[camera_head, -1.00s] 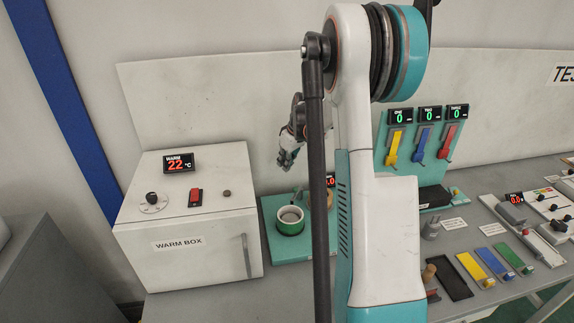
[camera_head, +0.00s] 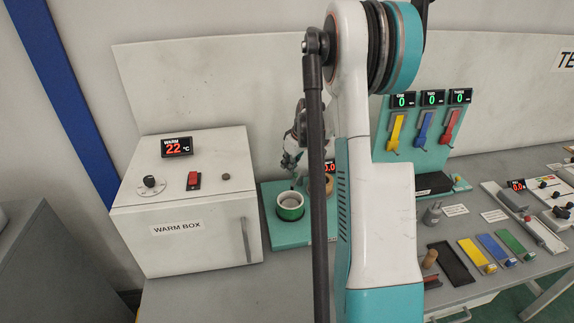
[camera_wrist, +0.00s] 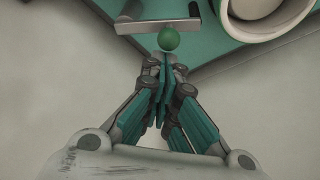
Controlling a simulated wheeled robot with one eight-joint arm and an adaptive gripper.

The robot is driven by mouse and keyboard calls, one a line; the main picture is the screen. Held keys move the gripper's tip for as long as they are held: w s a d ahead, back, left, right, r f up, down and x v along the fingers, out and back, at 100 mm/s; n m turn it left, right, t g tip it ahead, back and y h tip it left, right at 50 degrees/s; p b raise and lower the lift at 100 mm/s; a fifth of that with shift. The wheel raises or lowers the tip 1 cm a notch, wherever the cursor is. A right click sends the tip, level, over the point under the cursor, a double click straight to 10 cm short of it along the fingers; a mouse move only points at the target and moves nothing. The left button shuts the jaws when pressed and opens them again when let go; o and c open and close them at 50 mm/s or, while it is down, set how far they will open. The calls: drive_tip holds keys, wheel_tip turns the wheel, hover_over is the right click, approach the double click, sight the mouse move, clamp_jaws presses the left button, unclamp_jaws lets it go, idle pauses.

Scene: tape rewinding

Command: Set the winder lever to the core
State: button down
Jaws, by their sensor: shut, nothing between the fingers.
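The winder's teal base plate (camera_head: 290,238) stands right of the warm box in the head view. A green-rimmed white ring (camera_head: 290,206) sits on it, and a tan roll (camera_head: 330,183) is partly hidden behind my arm. In the wrist view, a grey lever bar (camera_wrist: 158,25) with a green ball knob (camera_wrist: 169,39) lies just beyond my fingertips. The ring (camera_wrist: 262,12) is at the upper right there, cut off by the frame. My gripper (camera_wrist: 163,62) is shut and empty, its tips close to the knob; I cannot tell whether they touch.
The white warm box (camera_head: 185,215) reads 22 °C and stands left of the winder. A teal panel (camera_head: 425,135) with yellow, blue and red levers stands to the right. Coloured strips (camera_head: 490,250) lie on the grey bench (camera_head: 210,303). The bench front is clear.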

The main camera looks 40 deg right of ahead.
sight(295, 173)
drive_tip(key=shift+s+n, duration=0.3)
drive_tip(key=shift+n, duration=0.3)
drive_tip(key=n, duration=0.2)
drive_tip(key=s+n+y, duration=0.1)
drive_tip(key=n, duration=0.1)
drive_tip(key=s+n+g+y+b, duration=0.1)
drive_tip(key=n, duration=0.1)
drive_tip(key=shift+s+d, duration=0.2)
drive_tip(key=shift+s, duration=0.05)
drive_tip(key=shift+s+d, duration=0.1)
drive_tip(key=shift+s, duration=0.15)
idle(0.4)
idle(0.4)
drive_tip(key=w+a, duration=0.3)
drive_tip(key=p+v, duration=0.2)
drive_tip(key=v, duration=0.8)
drive_tip(key=shift+d, duration=0.25)
drive_tip(key=shift+s, duration=0.1)
